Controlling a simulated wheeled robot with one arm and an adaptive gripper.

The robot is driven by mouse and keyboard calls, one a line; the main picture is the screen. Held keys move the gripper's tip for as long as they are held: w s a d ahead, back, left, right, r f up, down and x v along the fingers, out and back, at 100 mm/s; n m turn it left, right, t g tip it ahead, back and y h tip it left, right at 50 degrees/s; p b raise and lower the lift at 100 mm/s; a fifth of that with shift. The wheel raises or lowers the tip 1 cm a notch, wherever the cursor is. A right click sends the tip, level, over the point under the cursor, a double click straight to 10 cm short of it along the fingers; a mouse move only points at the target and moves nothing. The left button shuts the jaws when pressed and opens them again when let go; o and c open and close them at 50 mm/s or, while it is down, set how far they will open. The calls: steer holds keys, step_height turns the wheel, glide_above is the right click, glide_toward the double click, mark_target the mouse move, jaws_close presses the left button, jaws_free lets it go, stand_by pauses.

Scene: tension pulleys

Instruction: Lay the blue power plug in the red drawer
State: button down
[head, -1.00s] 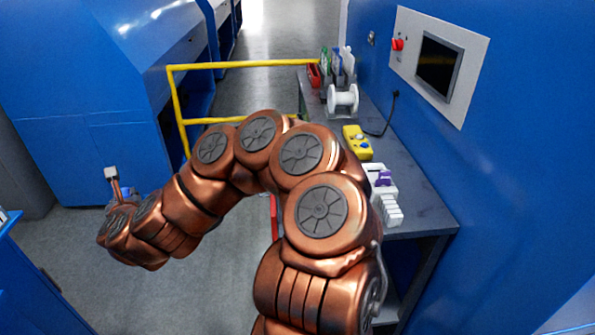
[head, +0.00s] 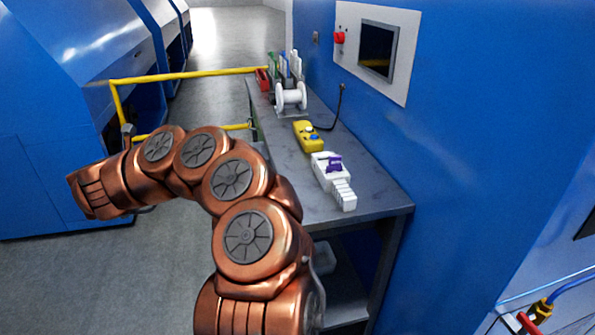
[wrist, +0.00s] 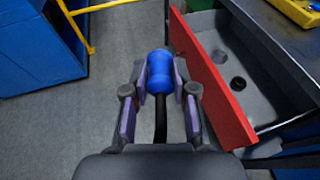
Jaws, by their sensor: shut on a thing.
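The blue power plug (wrist: 160,76) is between the two fingers of my gripper (wrist: 161,68) in the wrist view, and the gripper is shut on it. A black cord runs from the plug back toward my palm. The red drawer (wrist: 207,80) stands open to the right, with a red front and a grey inside. Two small dark round things lie or sit in it. The plug is left of the drawer front, with grey floor behind it. In the head view my arm hides the drawer, and I cannot make out the plug there.
A grey workbench (head: 378,200) stands against the blue wall, holding a yellow box (head: 307,137), a white-and-purple device (head: 333,178) and a white spool (head: 291,97). A yellow rail (head: 190,75) crosses behind my arm.

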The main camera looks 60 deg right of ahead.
steer(key=s+d+f+m+g+h+b, duration=0.25)
steer(key=s+d+m+g+b, duration=0.45)
steer(key=d, duration=0.5)
steer(key=m+g+y+b, duration=0.2)
steer(key=m+g, duration=0.1)
steer(key=g, duration=0.3)
glide_above(294, 165)
step_height(294, 165, down, 3)
steer(key=shift+f, duration=1.95)
steer(key=shift+f+b, duration=0.2)
steer(key=shift+b, duration=0.2)
steer(key=c, duration=0.9)
jaws_free()
steer(key=shift+r, duration=0.2)
